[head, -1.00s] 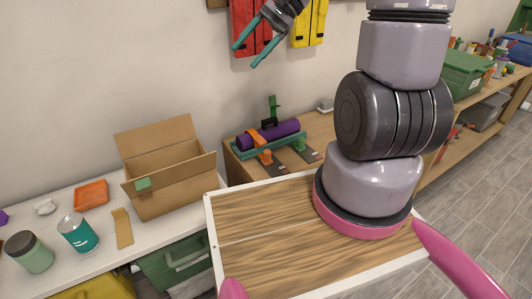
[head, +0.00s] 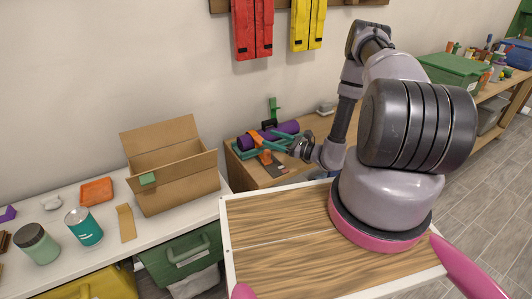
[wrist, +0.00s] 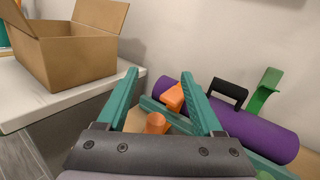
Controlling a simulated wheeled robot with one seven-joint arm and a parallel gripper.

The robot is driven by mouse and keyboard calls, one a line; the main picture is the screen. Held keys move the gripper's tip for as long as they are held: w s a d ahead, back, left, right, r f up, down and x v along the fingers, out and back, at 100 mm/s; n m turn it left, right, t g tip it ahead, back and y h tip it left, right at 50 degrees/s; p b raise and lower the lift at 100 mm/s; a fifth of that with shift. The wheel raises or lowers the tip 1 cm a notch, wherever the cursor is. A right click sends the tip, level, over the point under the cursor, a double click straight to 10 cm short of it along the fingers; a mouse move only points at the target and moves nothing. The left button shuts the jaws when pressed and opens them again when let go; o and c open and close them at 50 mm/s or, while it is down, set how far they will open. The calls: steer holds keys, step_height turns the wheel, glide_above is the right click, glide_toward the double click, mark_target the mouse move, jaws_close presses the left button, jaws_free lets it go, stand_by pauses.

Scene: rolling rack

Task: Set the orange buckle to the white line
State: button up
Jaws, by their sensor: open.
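An orange buckle-like part (head: 262,149) sits by a purple roll (head: 286,128) on the wooden bench. In the wrist view an orange block (wrist: 173,97) and a rounded orange piece (wrist: 156,123) show between and beyond my fingers, against a green rail (wrist: 152,104). I cannot tell whether these are one part. My gripper (head: 277,143) is open and reaches over the rail from the right. Its green fingers (wrist: 160,74) straddle the orange pieces in the wrist view, with no clear contact. I cannot make out a white line.
A black handle (wrist: 228,92) and an upright green bracket (wrist: 264,90) stand by the roll. A cardboard box (head: 178,190) sits on the white table to the left. Red (head: 252,28) and yellow (head: 308,24) packs hang on the wall above.

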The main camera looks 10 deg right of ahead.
mark_target(267, 157)
steer(key=s+f+m+t+h, duration=0.1)
steer(key=f, duration=0.2)
steer(key=s+d+f+m+h, duration=0.1)
steer(key=f, duration=0.1)
steer(key=s+d+f+m+t+h, duration=0.1)
steer(key=f+m, duration=0.1)
steer(key=f, duration=0.1)
steer(key=shift+s+d+f+t+h, duration=0.1)
steer(key=shift+d+f+t+h, duration=0.15)
steer(key=shift+f+t+h, duration=0.05)
steer(key=x, duration=1)
steer(key=shift+w+a, duration=0.1)
steer(key=shift+w, duration=0.2)
jaws_close()
steer(key=shift+s+f, duration=0.1)
